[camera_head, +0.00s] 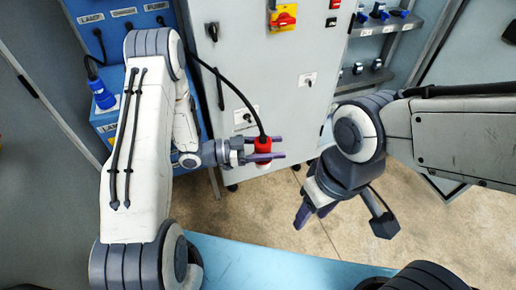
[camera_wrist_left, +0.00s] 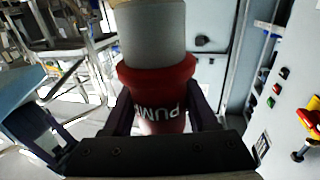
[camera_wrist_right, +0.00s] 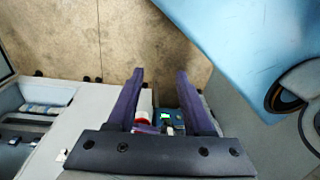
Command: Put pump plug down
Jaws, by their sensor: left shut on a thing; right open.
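The pump plug (camera_head: 263,146) is red with a black cable rising from its top. My left gripper (camera_head: 268,156) is shut on it and holds it in the air in front of the grey cabinet. In the left wrist view the pump plug (camera_wrist_left: 160,85) sits between both fingers, with its grey end up in the picture and white letters reading "PUM", the rest hidden. My right gripper (camera_head: 312,212) is open and empty, lower and to the right of the plug. Its fingers (camera_wrist_right: 157,95) stand apart in the right wrist view.
A grey cabinet (camera_head: 300,90) with switches stands behind the plug. A blue panel (camera_head: 135,15) with labelled sockets and a hanging blue plug (camera_head: 103,95) is at the left. Shelves with blue plugs (camera_head: 385,15) are at upper right. A light blue surface (camera_head: 260,265) lies in front; tan floor shows between.

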